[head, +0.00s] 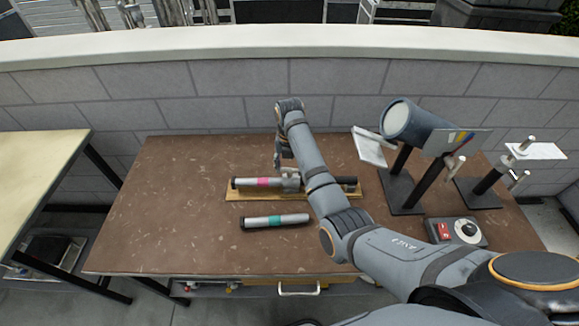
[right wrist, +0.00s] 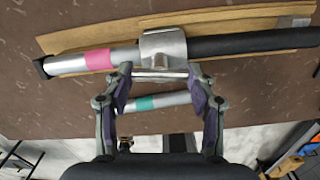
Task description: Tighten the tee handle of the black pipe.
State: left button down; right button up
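The black pipe (head: 347,182) lies on a wooden board on the table, partly hidden by my right arm; it fills the upper right of the right wrist view (right wrist: 255,44). A silver fitting (right wrist: 163,46) joins it to a silver pipe with a pink band (right wrist: 97,60). The tee handle (right wrist: 160,76) is a short metal bar lying crosswise at the fitting. My right gripper (head: 283,168) is above the fitting, with its fingers wide apart at either end of the handle (right wrist: 160,70); firm contact cannot be made out. My left gripper is not in view.
A silver pipe with a teal band (head: 275,221) lies in front of the wooden board (head: 240,196). Stands with a grey cylinder (head: 415,122) and a small control box (head: 457,231) occupy the table's right side. The table's left side (head: 165,200) is clear.

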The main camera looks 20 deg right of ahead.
jog(key=c, duration=0.4)
jog(key=shift+r+m+p, duration=0.2)
jog(key=shift+m+p, duration=0.2)
jog(key=shift+p, duration=0.35)
jog(key=shift+c, duration=0.2)
jog(key=m+p, duration=0.4)
jog(key=p, duration=0.1)
jog(key=shift+r+m+p, duration=0.1)
jog(key=shift+m+p, duration=0.3)
jog(key=m+p, duration=0.3)
jog(key=m, duration=0.1)
jog(key=shift+f+m+p, duration=0.15)
jog(key=shift+m+p, duration=0.35)
jog(key=shift+m, duration=0.85)
jog(key=shift+f+m+p, duration=0.1)
jog(key=shift+m+p, duration=0.4)
jog(key=shift+m, duration=0.85)
jog(key=o, duration=1.2)
